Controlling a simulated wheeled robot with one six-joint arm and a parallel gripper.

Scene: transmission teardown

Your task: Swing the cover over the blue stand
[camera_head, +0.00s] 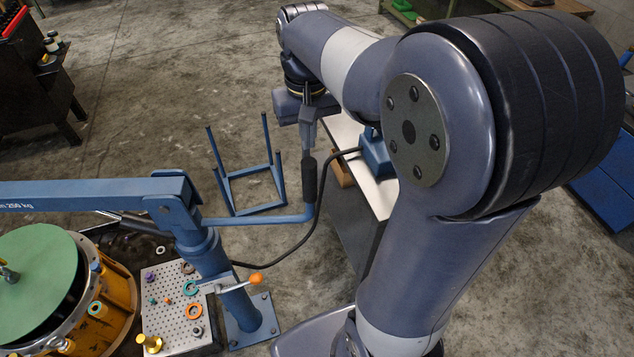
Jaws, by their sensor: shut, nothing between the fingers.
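A round green disc (40,262), which looks like the cover, lies level over the yellow round housing (121,297) at the lower left. A metal fitting (8,274) stands on the disc at the picture's edge; its link to the crane is out of view. The blue stand (232,206), an open frame with upright posts, is on the floor beyond the crane and is empty. My gripper (310,147) points down just above the black grip (309,180) of the crane's blue handle bar (262,219). Its fingers are shut and empty; whether they touch the grip cannot be told.
The blue crane boom (90,193) runs left from its post (213,262). A perforated plate (172,322) with small parts and an orange-tipped lever (256,278) lie by the post. A black cable (290,252) curves past the handle. A white-topped bench (365,180) stands right of the stand.

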